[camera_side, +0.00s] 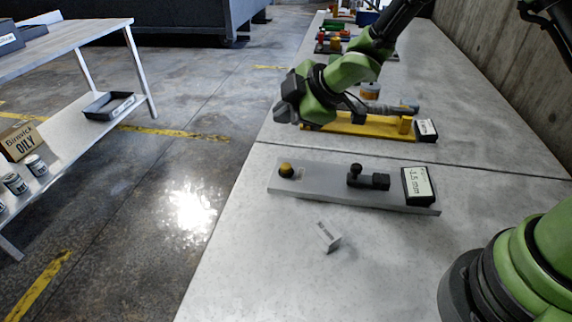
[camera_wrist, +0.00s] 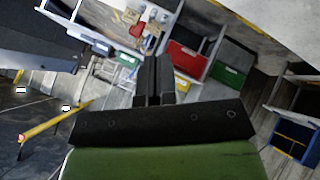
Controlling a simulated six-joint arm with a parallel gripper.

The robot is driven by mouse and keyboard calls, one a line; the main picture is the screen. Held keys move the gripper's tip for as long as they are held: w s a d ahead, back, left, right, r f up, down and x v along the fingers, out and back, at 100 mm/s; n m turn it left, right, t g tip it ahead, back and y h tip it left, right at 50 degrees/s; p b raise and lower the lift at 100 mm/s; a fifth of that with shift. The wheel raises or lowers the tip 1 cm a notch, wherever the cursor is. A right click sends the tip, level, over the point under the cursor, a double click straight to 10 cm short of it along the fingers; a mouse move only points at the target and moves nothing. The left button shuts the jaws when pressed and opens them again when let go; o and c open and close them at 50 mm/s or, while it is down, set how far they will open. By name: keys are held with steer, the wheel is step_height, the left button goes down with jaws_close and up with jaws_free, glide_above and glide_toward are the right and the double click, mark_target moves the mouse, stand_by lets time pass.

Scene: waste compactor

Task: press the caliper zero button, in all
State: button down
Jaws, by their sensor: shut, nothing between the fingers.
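A grey gauge plate (camera_side: 320,190), probably the caliper, lies on the near part of the bench. It has a round yellow knob or button (camera_side: 286,169) at its left end, a black slider with a knob (camera_side: 368,179), and a display (camera_side: 418,186) that seems to read -1.5 mm. I cannot tell for sure which part is the zero button. My gripper (camera_side: 284,110) is above and behind the plate's left end, apart from it. In the wrist view my gripper (camera_wrist: 153,62) has its two dark fingers together and empty, facing away from the plate.
Behind the plate is a yellow fixture (camera_side: 350,126) with its own display (camera_side: 427,129), partly below my arm. A small white tag (camera_side: 328,236) stands on the bench in front. Coloured items (camera_side: 334,38) stand at the far end. Shelves and bins (camera_wrist: 185,58) show in the wrist view.

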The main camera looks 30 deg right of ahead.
mark_target(286, 168)
steer(key=shift+f, duration=0.1)
steer(key=shift+f, duration=4.3)
steer(key=shift+f, duration=0.1)
